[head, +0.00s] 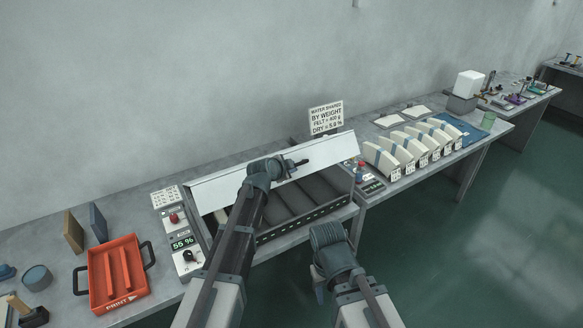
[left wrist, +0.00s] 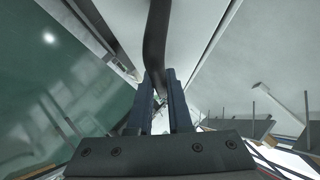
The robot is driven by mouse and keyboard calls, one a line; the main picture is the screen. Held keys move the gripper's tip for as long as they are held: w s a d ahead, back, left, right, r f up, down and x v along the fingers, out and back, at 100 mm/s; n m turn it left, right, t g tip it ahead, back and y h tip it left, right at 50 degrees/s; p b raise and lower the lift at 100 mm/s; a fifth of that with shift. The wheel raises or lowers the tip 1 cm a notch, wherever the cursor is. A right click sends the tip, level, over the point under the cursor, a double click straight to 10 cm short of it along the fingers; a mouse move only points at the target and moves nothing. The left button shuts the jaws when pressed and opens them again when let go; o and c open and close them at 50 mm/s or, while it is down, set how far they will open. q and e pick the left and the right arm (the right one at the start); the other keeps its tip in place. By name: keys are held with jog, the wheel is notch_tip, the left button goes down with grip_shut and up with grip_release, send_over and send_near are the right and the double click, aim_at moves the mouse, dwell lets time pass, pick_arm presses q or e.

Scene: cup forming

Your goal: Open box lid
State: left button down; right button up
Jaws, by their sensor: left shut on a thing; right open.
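The box lid (head: 328,150) is a long white panel, tilted up at its front edge above the box. Under it the box (head: 309,211) shows a dark interior with grey rounded forms and a perforated front rail. My left gripper (head: 297,163) is at the lid's front face, near its middle. In the left wrist view the left gripper's fingers (left wrist: 161,98) are shut on a dark curved bar, the lid handle (left wrist: 157,40). My right gripper (head: 318,286) is open and empty in front of the bench, low and apart from the box; its fingertips are partly hidden.
A control panel with a 55 % display (head: 182,243) stands left of the box. A red tray (head: 118,272) lies farther left. A sign (head: 326,116) stands behind the lid. Cream wedge pieces (head: 407,148) line the right bench. The floor right of my arms is clear.

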pick_arm(q)
jog(key=c, duration=0.8)
grip_release()
jog(key=shift+c, duration=0.2)
jog(key=p+v, duration=0.7)
jog(key=v, duration=0.6)
jog(key=shift+s+r, duration=0.2)
jog(key=shift+s, duration=0.15)
jog(key=shift+a, duration=0.1)
